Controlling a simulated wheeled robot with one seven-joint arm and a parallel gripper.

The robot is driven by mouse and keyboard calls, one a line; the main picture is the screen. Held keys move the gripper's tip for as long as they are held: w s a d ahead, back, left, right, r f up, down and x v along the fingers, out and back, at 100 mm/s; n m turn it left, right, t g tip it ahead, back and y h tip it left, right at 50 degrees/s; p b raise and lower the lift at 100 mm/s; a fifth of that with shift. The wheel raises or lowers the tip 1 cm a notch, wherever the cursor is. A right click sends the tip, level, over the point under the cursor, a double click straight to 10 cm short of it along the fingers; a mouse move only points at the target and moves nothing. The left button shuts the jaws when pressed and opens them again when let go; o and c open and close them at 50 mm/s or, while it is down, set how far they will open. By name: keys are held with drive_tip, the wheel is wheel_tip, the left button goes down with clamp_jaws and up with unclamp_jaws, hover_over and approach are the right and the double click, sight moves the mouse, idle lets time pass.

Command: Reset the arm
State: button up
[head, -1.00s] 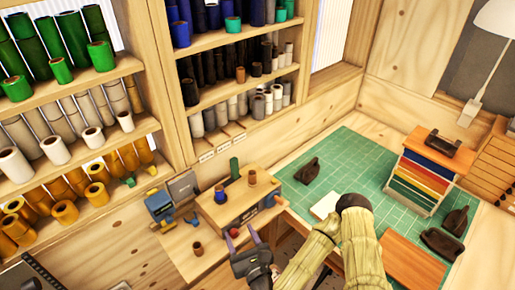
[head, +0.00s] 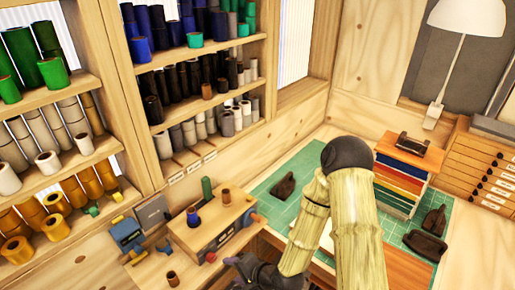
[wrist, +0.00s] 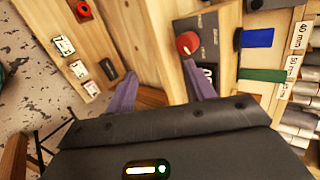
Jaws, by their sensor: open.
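My gripper (wrist: 160,85) is open in the wrist view, its two purple fingers apart with nothing held between them. In the head view my gripper (head: 250,262) is low in the picture, partly cut off by the bottom edge, in front of the wooden machine (head: 212,228). My bent, bamboo-like arm covers part of the green mat. The wrist view shows a red knob (wrist: 187,43) on a dark panel just beyond the right finger.
Shelves (head: 205,85) of foil rolls stand at the left and back. A small blue device (head: 127,235) sits beside the machine. The green mat (head: 310,160) carries dark objects and a rack of coloured drawers (head: 405,172). A lamp (head: 470,15) hangs at upper right.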

drive_tip(key=w+d+r+n+g+h+b, duration=0.1)
drive_tip(key=w+d+r+n+h+b, duration=0.15)
drive_tip(key=d+n+h, duration=0.7)
drive_tip(key=s+d+r+g+b, duration=0.1)
drive_tip(key=s+d+r+b, duration=0.1)
drive_tip(key=s+d+r, duration=0.2)
drive_tip(key=s+d+r+m+g+b, duration=0.1)
drive_tip(key=s+d+r, duration=0.3)
drive_tip(key=d, duration=0.4)
drive_tip(key=shift+r+y+b, duration=0.15)
drive_tip(key=shift+y+b, duration=0.2)
drive_tip(key=shift+y, duration=0.1)
drive_tip(key=shift+d, duration=0.1)
